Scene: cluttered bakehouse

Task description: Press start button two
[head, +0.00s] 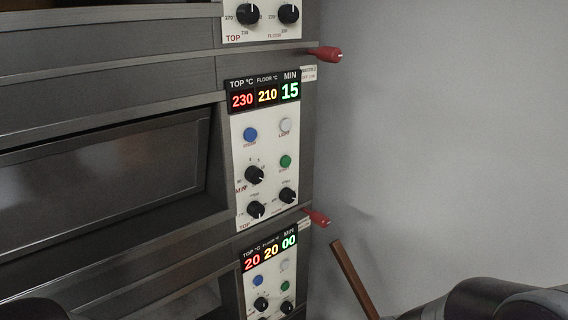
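The middle oven deck's control panel (266,140) faces me near the centre of the head view. Its display (266,93) reads 230, 210 and 15. A green button (285,161) sits at the right of this panel, with small red lettering under it, too small to read surely. A blue button (250,134) and a pale button (285,125) are above it. A lower panel (270,277) has its own green button (285,286) and shows 20, 20 and 00. Dark parts of my arms show at the bottom corners; neither gripper is in view.
Black knobs (254,174) sit below and left of the middle green button. Red-tipped handles (326,54) (316,217) stick out right of the panels. A brown wooden bar (354,278) leans at lower right. The grey wall to the right is bare.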

